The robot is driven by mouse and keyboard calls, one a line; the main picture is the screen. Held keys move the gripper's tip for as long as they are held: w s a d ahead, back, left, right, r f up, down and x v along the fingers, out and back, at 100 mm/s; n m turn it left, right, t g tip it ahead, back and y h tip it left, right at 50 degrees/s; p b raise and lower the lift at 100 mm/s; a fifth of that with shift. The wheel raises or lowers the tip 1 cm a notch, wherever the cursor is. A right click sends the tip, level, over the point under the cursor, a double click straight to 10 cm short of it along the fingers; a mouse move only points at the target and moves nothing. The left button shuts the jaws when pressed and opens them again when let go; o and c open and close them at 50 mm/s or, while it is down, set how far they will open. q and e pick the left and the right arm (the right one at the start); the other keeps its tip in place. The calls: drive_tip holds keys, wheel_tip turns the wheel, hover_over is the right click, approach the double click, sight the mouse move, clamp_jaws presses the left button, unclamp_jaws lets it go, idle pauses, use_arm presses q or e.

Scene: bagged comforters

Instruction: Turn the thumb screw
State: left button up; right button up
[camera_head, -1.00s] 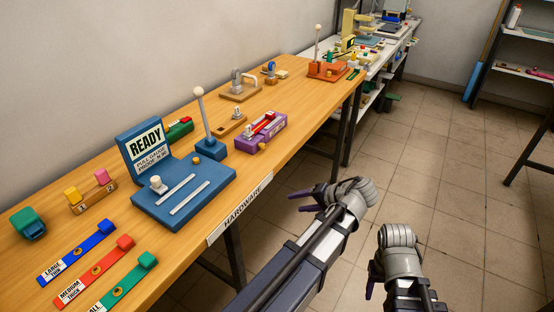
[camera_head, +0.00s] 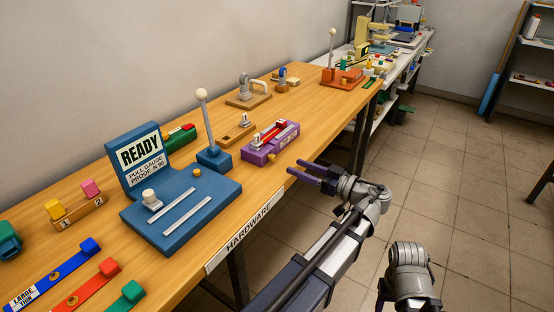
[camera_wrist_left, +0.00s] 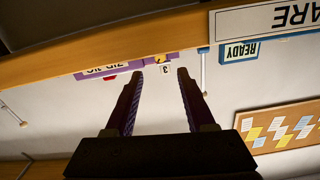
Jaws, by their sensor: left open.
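A purple jig (camera_head: 258,156) with a red and grey top stands at the front edge of the wooden bench. A small brass-yellow knob (camera_head: 272,156), perhaps the thumb screw, is on its front side. My left gripper (camera_head: 304,167) is open and empty, off the bench's front edge, to the right of the jig and apart from it. In the left wrist view, the jig (camera_wrist_left: 120,69) shows upside down beyond my open fingers, with the yellow knob (camera_wrist_left: 160,58) roughly between them. My right gripper (camera_head: 382,300) is barely visible at the bottom; its fingers are unclear.
A blue gauge stand (camera_head: 215,195) reading READY, a blue block with a white-knobbed lever (camera_head: 212,158) and a small wooden board (camera_head: 236,134) stand near the jig. The bench edge carries a HARDWARE label (camera_head: 240,240). The floor in front is clear.

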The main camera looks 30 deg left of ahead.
sight(275, 158)
use_arm(q)
drive_tip(key=a, duration=0.7)
drive_tip(key=shift+w+a, duration=0.3)
drive_tip(key=shift+a, duration=0.05)
clamp_jaws()
